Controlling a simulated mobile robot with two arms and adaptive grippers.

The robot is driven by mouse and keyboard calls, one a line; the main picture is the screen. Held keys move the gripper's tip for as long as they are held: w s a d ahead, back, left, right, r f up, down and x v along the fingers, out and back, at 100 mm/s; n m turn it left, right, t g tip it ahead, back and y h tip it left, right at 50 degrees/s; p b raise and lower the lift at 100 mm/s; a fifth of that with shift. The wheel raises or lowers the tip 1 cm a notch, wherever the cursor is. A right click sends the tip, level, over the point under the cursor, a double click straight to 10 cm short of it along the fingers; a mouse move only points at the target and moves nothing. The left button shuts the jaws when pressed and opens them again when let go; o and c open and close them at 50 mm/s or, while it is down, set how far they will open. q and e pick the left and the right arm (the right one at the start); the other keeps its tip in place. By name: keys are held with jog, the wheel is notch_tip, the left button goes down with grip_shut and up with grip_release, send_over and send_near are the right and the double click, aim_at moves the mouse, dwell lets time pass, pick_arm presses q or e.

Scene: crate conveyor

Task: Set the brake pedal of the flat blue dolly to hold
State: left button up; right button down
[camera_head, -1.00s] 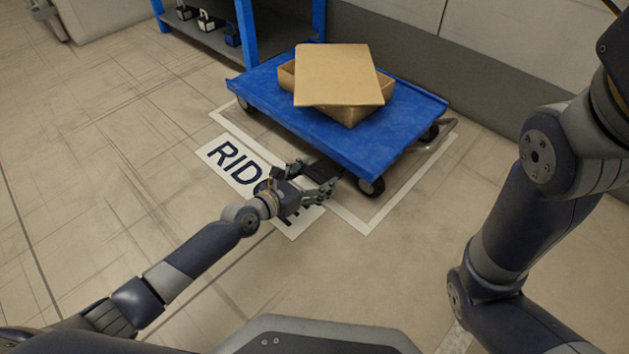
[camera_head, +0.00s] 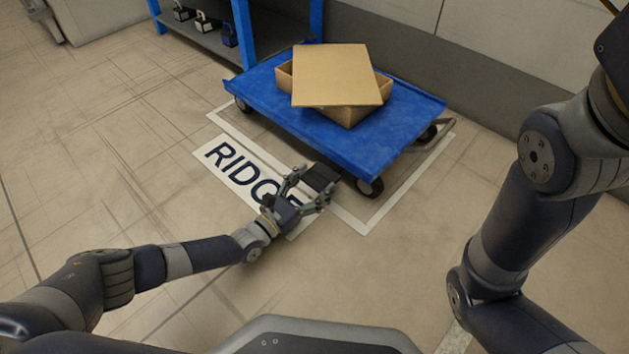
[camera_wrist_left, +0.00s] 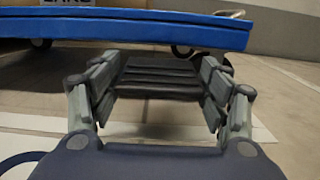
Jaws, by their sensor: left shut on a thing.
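The flat blue dolly (camera_head: 400,135) stands on dark wheels inside a white floor outline. Its black brake pedal (camera_head: 321,175) juts out from under the near edge, close to a front wheel. My left gripper (camera_head: 309,187) is low by the floor, with its fingers on either side of the pedal. In the left wrist view the ridged pedal (camera_wrist_left: 160,75) lies between the two fingers, and the gripper is shut on it. The dolly's blue edge (camera_wrist_left: 120,30) crosses above. My right gripper is out of view; only my right arm shows.
An open cardboard box (camera_head: 347,114) with a flat cardboard sheet (camera_head: 335,76) on top sits on the dolly. A blue-framed shelf (camera_head: 247,40) stands behind it at the left. A wall (camera_head: 480,95) runs behind. The floor to the left is clear.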

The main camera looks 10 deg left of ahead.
pick_arm(q)
jog(key=shift+s+a+f, duration=0.1)
jog(key=shift+a+f, duration=0.2)
jog(key=o, duration=1.3)
jog(key=shift+o, duration=1.2)
jog(key=shift+a, duration=0.15)
jog(key=shift+r, duration=0.1)
jog(key=v, duration=1.2)
